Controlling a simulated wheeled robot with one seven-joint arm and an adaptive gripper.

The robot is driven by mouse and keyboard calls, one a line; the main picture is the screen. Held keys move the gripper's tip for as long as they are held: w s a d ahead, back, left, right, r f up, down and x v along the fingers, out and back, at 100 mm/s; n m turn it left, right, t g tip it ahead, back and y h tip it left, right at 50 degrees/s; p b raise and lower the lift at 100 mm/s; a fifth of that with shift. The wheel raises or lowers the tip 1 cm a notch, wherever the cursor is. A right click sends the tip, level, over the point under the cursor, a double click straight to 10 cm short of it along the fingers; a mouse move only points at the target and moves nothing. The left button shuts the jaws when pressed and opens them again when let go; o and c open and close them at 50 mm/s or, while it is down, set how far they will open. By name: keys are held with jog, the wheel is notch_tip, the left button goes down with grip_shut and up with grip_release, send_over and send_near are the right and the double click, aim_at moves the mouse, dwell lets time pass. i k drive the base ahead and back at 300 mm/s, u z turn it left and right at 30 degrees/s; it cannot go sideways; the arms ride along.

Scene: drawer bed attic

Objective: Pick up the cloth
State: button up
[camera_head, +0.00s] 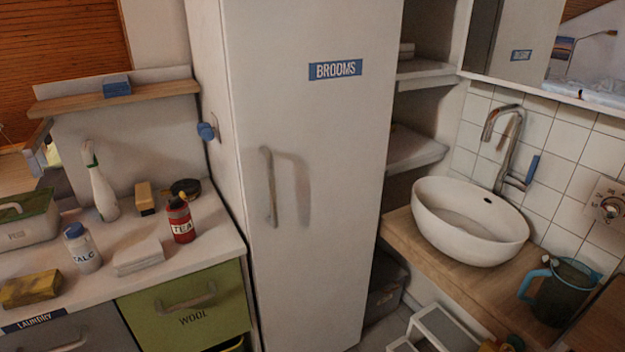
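A white, flat, folded item that looks like the cloth (138,257) lies on the white counter (217,252) at the left. It is in front of a red bottle labelled TEA (180,221) and to the right of a white bottle labelled TALC (83,249). A mottled yellow-brown block (31,288), which could be a sponge or a folded cloth, lies near the counter's front left edge. My gripper is not in view.
A spray bottle (101,187), a small yellow-black block (145,198) and a dark round tin (185,188) stand behind. Below is a green WOOL drawer (188,304). A tall BROOMS cabinet (316,150) separates the counter from the basin (470,222). A white step-like object (440,328) stands low.

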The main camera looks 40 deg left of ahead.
aim_at(41, 286)
jog(key=u, duration=0.9)
jog(key=k, duration=0.1)
jog(key=u, duration=1.45)
